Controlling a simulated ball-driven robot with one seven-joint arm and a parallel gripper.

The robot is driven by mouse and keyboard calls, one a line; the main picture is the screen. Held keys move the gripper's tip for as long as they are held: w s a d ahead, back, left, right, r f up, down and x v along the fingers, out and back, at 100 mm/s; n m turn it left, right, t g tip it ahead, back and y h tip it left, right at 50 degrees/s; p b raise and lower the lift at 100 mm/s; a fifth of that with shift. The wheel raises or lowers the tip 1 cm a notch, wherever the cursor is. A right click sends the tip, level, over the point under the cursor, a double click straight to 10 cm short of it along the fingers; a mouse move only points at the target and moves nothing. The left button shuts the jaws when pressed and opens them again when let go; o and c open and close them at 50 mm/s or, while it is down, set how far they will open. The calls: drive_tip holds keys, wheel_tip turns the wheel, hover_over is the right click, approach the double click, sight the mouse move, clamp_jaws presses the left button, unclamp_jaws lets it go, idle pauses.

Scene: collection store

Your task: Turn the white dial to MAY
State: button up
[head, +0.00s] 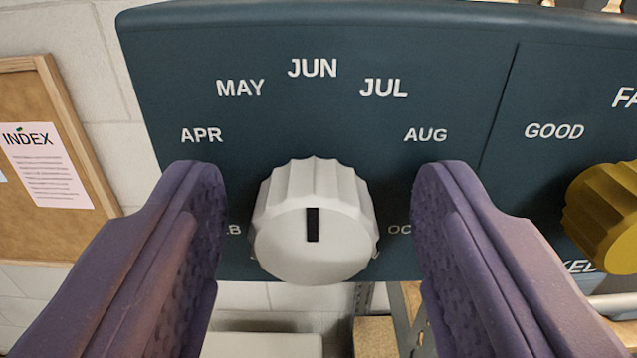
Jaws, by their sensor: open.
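The white dial (316,215) is a fluted knob on a dark blue panel (300,25). Its black pointer mark (312,225) stands upright, toward the JUN label (313,68). The MAY label (240,88) is up and left of the dial, between APR (201,135) and JUN. JUL (384,88) and AUG (425,135) are on the right. My gripper (318,225) is open, one purple finger on each side of the dial, with a gap on both sides. The fingers hide some lower labels.
A yellow dial (605,215) is on the panel's right section, near the GOOD label (554,131), close to my right finger. A cork board (35,150) with an INDEX sheet (45,165) hangs on the white block wall at left.

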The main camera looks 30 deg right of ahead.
drive_tip(key=c, duration=1)
drive_tip(key=shift+a, duration=0.1)
drive_tip(key=shift+c, duration=0.2)
drive_tip(key=shift+f+n, duration=0.1)
drive_tip(key=shift+n, duration=0.2)
drive_tip(key=shift+w+n+b, duration=0.1)
drive_tip(key=shift+n+b, duration=0.3)
drive_tip(key=shift+n, duration=2.2)
drive_tip(key=o, duration=1)
drive_tip(key=shift+o, duration=0.2)
